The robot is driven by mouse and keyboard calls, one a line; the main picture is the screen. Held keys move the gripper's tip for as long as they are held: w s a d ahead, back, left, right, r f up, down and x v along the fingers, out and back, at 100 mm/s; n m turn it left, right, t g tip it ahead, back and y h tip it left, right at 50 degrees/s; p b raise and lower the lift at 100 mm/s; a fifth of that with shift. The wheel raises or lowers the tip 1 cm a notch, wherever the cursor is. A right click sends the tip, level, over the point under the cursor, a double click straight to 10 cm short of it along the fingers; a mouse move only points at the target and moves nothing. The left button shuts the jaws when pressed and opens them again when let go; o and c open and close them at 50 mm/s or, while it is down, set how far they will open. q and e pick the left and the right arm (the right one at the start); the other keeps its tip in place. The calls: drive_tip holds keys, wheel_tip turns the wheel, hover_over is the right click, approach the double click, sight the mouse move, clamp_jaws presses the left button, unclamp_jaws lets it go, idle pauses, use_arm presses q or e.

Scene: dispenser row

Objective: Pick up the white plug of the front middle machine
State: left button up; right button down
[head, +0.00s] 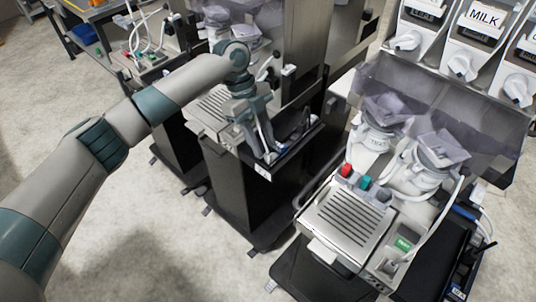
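My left arm comes in from the left, and my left gripper (267,154) points down at the black side tray (287,145) of the middle machine (237,187). Its fingertips are at or just above the tray's near end. Something thin and pale shows by the fingers, but I cannot tell whether it is the white plug or part of the gripper. A dark cable loop lies in the tray just right of the fingers. The gripper hides part of the machine's top. My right gripper is not in view.
Another dispenser machine (345,218) with red and teal buttons stands at the right, under a panel labelled MILK (485,17). A further machine (150,62) stands at the back left. Pale floor (160,240) is open at the lower left.

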sight(267, 152)
use_arm(q)
drive_tip(key=shift+p+x, duration=0.55)
drive_tip(key=shift+x, duration=1)
clamp_jaws()
